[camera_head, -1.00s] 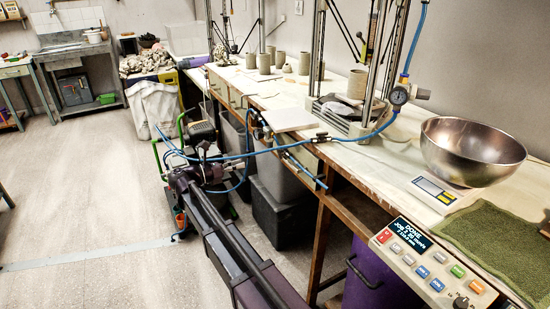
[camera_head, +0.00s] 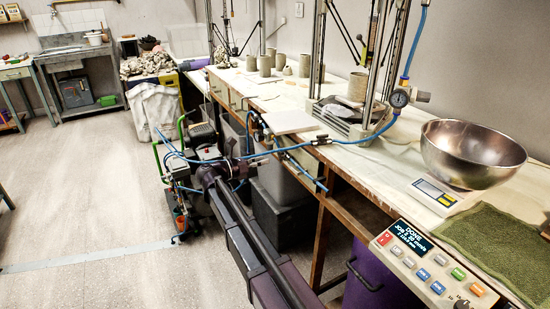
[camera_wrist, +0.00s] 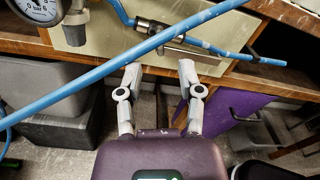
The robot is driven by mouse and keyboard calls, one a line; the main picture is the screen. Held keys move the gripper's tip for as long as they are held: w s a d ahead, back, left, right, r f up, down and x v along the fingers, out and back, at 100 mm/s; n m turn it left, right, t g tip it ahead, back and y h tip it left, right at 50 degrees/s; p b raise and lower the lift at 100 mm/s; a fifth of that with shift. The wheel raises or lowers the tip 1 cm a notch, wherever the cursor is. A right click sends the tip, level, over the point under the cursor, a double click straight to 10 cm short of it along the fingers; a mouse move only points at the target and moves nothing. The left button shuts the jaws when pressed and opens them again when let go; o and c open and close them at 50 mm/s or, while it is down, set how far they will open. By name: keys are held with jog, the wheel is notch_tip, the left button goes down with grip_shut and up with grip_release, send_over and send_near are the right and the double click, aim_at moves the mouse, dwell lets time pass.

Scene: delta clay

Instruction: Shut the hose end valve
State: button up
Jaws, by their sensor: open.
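In the wrist view a metal fitting with dark ends (camera_wrist: 150,27), apparently the hose end valve, sits on a thin blue hose in front of a beige drawer front. A blue tail (camera_wrist: 262,61) runs on from it to the right. A pale metal bar lies just below the hose; I cannot tell whether it is the valve's lever or a drawer handle. The fitting looks small and dark in the head view (camera_head: 283,152). My gripper (camera_wrist: 160,71) is open and empty, its fingertips below the fitting and apart from it in the picture.
A thicker-looking blue hose (camera_wrist: 110,68) crosses the wrist view diagonally, close to my fingertips. A pressure gauge (camera_wrist: 40,9) is at upper left. Grey bins (camera_wrist: 45,88) and a purple container (camera_wrist: 230,108) stand under the wooden bench. Open floor (camera_head: 90,190) lies left in the head view.

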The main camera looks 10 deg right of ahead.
aim_at(280, 157)
jog(key=shift+x, duration=2.7)
grip_shut()
